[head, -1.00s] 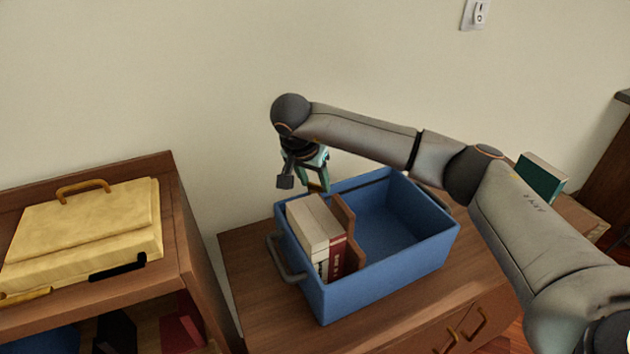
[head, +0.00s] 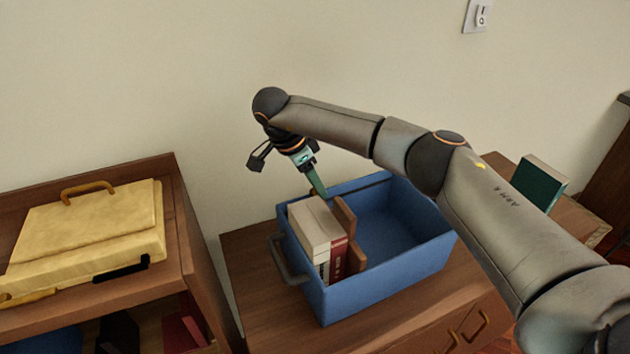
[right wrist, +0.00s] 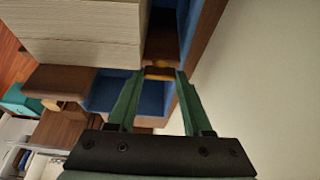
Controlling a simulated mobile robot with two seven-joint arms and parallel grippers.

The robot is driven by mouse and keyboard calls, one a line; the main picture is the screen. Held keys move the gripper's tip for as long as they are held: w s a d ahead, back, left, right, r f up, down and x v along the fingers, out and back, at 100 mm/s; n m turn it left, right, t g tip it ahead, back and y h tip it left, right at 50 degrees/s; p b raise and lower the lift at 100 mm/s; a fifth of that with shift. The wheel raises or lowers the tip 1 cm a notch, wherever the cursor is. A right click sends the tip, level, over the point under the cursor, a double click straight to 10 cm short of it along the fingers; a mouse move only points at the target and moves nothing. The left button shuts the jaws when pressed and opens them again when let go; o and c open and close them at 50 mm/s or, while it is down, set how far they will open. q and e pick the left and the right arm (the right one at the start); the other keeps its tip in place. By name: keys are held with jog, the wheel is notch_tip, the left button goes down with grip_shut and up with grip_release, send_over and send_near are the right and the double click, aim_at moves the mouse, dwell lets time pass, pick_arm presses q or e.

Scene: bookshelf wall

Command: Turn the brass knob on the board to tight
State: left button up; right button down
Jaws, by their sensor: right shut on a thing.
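The brass knob (right wrist: 159,71) shows in the right wrist view between the tips of my right gripper's green fingers. My right gripper (head: 322,193) is shut on it, at the back left of the blue crate. In the head view the fingers hide the knob. A brown wooden board (head: 346,218) stands upright in the crate beside the books. How far the knob is turned cannot be told. My left gripper is in neither view.
The blue crate (head: 400,283) stands on a wooden cabinet (head: 262,305), with pale and red books (head: 316,232) in its left part and its right part empty. A yellow case (head: 90,225) lies on the left shelf. A green book (head: 540,182) stands at the right.

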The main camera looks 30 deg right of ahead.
dwell(0.4)
jog(key=shift+c, duration=1.6)
grip_release()
jog(key=shift+f, duration=0.1)
